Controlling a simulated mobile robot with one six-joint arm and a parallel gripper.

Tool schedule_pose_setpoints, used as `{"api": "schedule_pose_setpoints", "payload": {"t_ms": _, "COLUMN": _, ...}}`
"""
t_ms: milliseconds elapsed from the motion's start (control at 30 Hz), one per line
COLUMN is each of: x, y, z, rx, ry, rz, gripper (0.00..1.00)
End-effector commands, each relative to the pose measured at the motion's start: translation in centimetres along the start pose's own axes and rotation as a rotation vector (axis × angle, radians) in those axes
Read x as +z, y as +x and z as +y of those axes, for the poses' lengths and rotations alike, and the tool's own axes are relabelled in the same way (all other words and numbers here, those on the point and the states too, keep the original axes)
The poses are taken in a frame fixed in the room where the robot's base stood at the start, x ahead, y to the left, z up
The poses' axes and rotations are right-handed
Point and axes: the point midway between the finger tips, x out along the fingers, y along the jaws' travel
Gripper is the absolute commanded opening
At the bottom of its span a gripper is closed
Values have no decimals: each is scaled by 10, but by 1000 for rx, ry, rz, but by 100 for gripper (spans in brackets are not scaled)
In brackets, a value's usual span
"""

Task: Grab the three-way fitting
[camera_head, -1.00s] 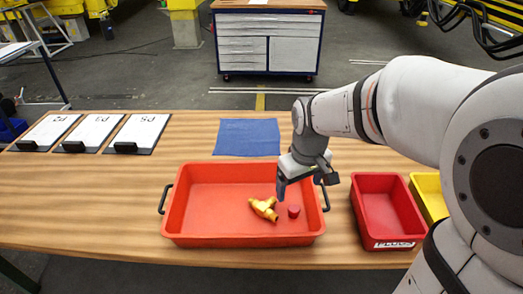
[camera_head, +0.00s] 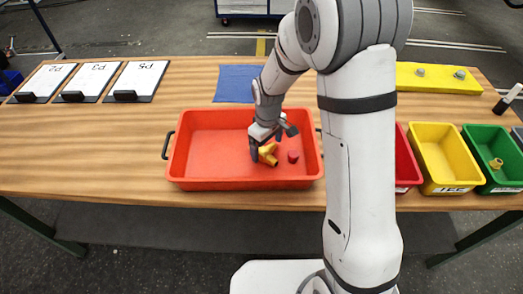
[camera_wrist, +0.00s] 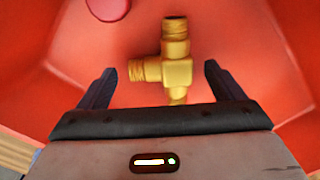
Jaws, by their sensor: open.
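The three-way fitting (camera_head: 268,157) is a yellow-gold tee lying in the orange-red tray (camera_head: 190,180), right of the tray's middle. In the wrist view the fitting (camera_wrist: 175,62) shows two threaded ends, one up and one to the left; its lower part is hidden behind my gripper body. My gripper (camera_head: 262,147) is low over the tray at the fitting. In the wrist view my gripper (camera_wrist: 157,88) is open, with one finger on each side of the fitting and gaps to both. It holds nothing.
A small red plug (camera_head: 293,157) lies in the tray just right of the fitting; it also shows in the wrist view (camera_wrist: 107,8). The tray walls surround my gripper. A yellow bin (camera_head: 428,150) and a green bin (camera_head: 478,143) stand to the right.

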Motion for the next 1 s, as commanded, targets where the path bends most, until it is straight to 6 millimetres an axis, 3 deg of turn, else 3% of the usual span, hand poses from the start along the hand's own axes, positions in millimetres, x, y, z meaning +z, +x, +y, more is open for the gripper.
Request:
{"api": "schedule_pose_setpoints", "payload": {"t_ms": 100, "x": 0, "y": 12, "z": 0, "rx": 0, "ry": 0, "rz": -1, "gripper": 88}}
{"api": "schedule_pose_setpoints", "payload": {"t_ms": 367, "x": 0, "y": 14, "z": 0, "rx": 1, "ry": 2, "rz": 2, "gripper": 88}}
{"api": "schedule_pose_setpoints", "payload": {"t_ms": 1000, "x": 0, "y": 14, "z": 1, "rx": 1, "ry": 3, "rz": 1, "gripper": 37}}
